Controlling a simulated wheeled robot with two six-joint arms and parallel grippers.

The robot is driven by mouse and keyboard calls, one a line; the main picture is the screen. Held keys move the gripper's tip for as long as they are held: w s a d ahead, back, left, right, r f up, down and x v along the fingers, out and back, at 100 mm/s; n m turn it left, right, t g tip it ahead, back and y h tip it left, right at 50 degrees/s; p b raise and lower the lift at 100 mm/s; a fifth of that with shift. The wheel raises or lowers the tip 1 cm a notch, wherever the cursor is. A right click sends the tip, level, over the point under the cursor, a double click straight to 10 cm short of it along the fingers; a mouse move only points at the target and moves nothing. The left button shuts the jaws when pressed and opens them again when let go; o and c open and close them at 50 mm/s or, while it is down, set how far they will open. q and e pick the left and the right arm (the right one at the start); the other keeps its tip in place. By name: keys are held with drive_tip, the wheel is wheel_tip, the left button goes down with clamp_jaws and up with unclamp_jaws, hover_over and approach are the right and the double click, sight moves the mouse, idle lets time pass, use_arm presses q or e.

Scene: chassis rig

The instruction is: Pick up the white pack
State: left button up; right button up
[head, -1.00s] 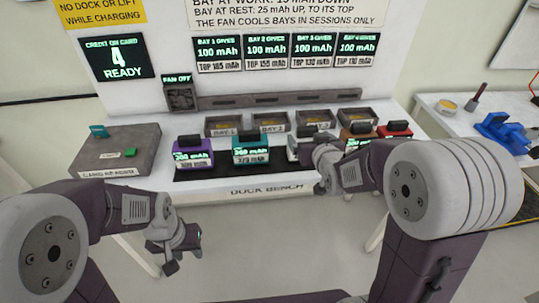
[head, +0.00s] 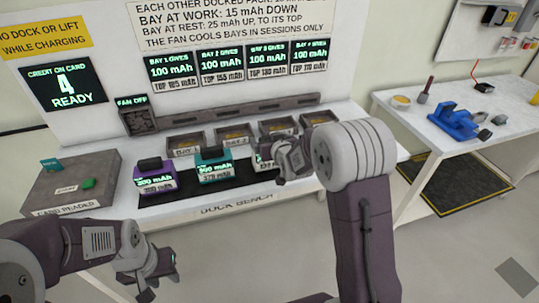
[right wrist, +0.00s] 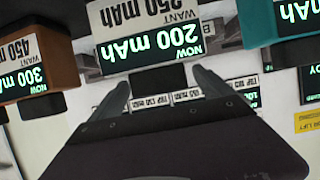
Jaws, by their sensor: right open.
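The white pack (head: 263,161) stands on the dock bench's dark mat, to the right of the teal pack, mostly hidden by my right gripper (head: 285,168). In the right wrist view the white pack (right wrist: 150,42) appears upside down, with a screen reading 200 mAh and a label wanting 250 mAh. My right gripper (right wrist: 160,82) is open there, its fingers either side of the pack's dark handle (right wrist: 158,78); contact cannot be told. My left gripper (head: 150,268) hangs low in front of the bench, away from the packs; its jaw opening is unclear.
A teal pack (head: 214,168) and a purple pack (head: 155,178) stand to the left. A brown pack (right wrist: 38,65) is on the other side. Dock bays (head: 186,144) lie behind. A card reader (head: 75,182) is at left. A side table (head: 445,105) holds blue equipment.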

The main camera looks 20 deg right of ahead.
drive_tip(key=shift+s+r, duration=0.1)
drive_tip(key=shift+s, duration=0.05)
drive_tip(key=shift+c, duration=0.9)
clamp_jaws()
